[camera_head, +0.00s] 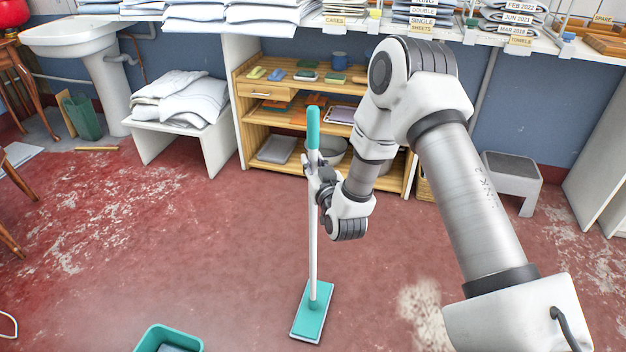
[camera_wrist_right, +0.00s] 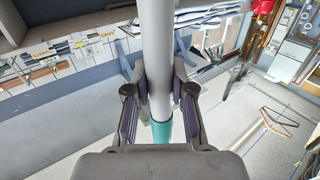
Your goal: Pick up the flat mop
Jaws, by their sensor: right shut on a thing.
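The flat mop (camera_head: 313,255) stands nearly upright in the head view, with a teal grip at the top, a white pole and a flat teal head low over the red floor. I cannot tell whether its head touches the floor. My right gripper (camera_head: 314,182) is shut around the white pole just below the teal grip. In the right wrist view the pole (camera_wrist_right: 157,60) runs between the two fingers of the right gripper (camera_wrist_right: 159,95), with teal showing below them. My left gripper is not in view.
A teal bucket (camera_head: 168,338) stands at the bottom left of the mop. Behind are a wooden shelf unit (camera_head: 285,92), a white bench with folded linen (camera_head: 180,98) and a sink (camera_head: 85,38). A grey step stool (camera_head: 511,172) stands at the right. The floor around the mop is mostly clear.

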